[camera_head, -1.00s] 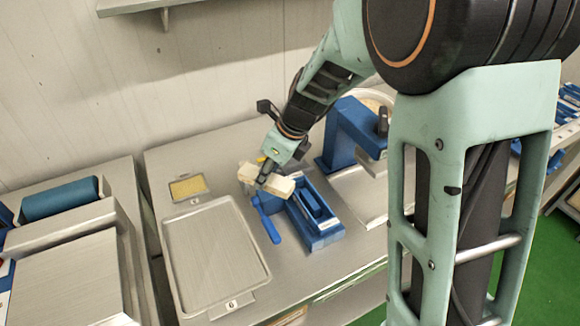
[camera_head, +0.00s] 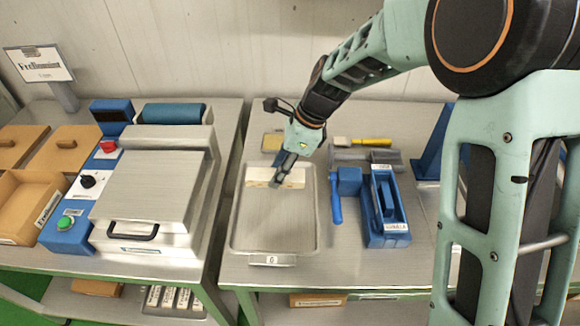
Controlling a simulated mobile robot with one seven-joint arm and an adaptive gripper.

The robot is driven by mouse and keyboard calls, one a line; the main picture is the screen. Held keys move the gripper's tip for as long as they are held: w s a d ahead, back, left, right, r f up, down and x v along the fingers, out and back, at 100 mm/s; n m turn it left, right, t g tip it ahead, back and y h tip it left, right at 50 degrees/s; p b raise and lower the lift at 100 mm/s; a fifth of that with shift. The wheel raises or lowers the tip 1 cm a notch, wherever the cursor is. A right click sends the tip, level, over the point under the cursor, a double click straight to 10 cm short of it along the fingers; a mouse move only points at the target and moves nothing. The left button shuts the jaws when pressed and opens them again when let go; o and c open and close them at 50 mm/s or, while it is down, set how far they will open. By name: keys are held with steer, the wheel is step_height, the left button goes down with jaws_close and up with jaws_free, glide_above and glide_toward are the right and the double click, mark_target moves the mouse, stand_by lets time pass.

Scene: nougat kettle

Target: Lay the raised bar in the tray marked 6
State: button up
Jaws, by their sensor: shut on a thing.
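My gripper (camera_head: 280,172) points down and is shut on a cream-coloured bar (camera_head: 260,177), gripped near its middle. The bar lies crosswise over the far end of a shallow metal tray (camera_head: 275,225). I cannot tell whether the bar touches the tray floor or hangs just above it. The tray has a small label (camera_head: 271,260) on its near edge, which looks like a 6. The rest of the tray floor is bare. The gripper's fingers hide the middle of the bar.
A blue box (camera_head: 388,240) with a blue-handled tool (camera_head: 336,200) stands right of the tray. A yellow-handled brush (camera_head: 370,142) lies behind. A smaller tray with tan contents (camera_head: 272,141) is behind the gripper. A metal machine (camera_head: 150,190) stands on the left table.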

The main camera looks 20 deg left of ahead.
steer(key=shift+s+a+f, duration=0.1)
steer(key=shift+a+f, duration=0.05)
steer(key=shift+f, duration=0.05)
step_height(320, 180, down, 7)
steer(key=b, duration=0.5)
steer(key=shift+r+b, duration=0.1)
steer(key=shift+b, duration=0.25)
steer(key=shift+f+b, duration=0.3)
steer(key=shift+f, duration=0.5)
steer(key=shift+p, duration=0.35)
steer(key=shift+f, duration=0.6)
stand_by(0.6)
steer(key=o, duration=1.7)
steer(key=shift+o, duration=0.2)
